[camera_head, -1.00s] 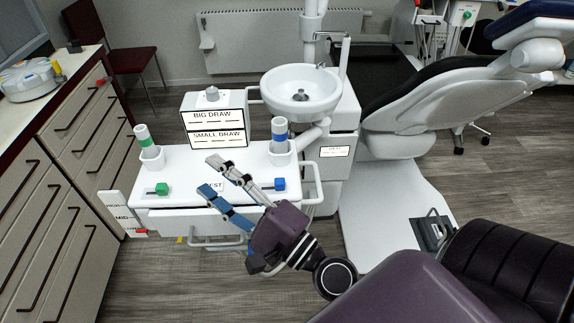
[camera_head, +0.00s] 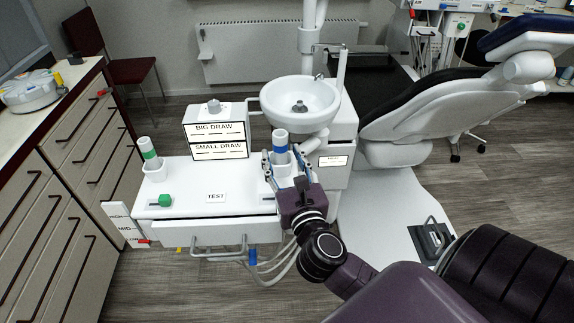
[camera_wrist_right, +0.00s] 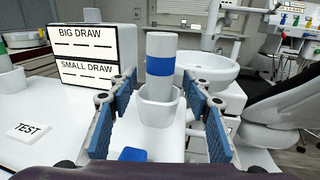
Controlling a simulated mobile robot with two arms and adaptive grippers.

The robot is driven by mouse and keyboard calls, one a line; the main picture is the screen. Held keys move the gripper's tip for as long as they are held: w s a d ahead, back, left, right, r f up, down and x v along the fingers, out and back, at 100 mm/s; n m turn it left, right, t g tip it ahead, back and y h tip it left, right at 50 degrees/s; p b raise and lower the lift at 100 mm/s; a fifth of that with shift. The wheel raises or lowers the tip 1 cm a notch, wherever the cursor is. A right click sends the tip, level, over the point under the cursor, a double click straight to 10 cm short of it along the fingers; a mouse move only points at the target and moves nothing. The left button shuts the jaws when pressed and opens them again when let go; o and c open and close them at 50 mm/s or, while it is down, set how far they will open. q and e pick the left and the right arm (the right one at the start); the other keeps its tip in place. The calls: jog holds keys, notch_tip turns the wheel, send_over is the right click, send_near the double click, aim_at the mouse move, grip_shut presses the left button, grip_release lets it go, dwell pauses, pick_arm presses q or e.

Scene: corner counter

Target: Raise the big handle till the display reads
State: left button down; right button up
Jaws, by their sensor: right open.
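A white cylinder with a blue band (camera_head: 280,143) stands upright in a white cup at the counter unit's right end; it also shows in the wrist view (camera_wrist_right: 160,66). A similar cylinder with a green band (camera_head: 148,150) stands in a cup at the left end. I cannot tell which one is the big handle. The display (camera_head: 218,138) reads BIG DRAW and SMALL DRAW with dashes beneath each. My right gripper (camera_head: 285,166) is open, its blue-padded fingers on either side of the blue-banded cylinder and its cup, apparently apart from the cylinder. My left gripper is not in view.
A green knob (camera_head: 165,200) and a TEST label (camera_head: 215,197) sit on the white top. A blue block (camera_wrist_right: 134,154) lies below the cup. A basin (camera_head: 300,100) stands behind, and a dental chair (camera_head: 470,105) at right.

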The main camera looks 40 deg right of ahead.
jog(key=shift+x, duration=1)
grip_shut()
jog(key=shift+r, duration=0.1)
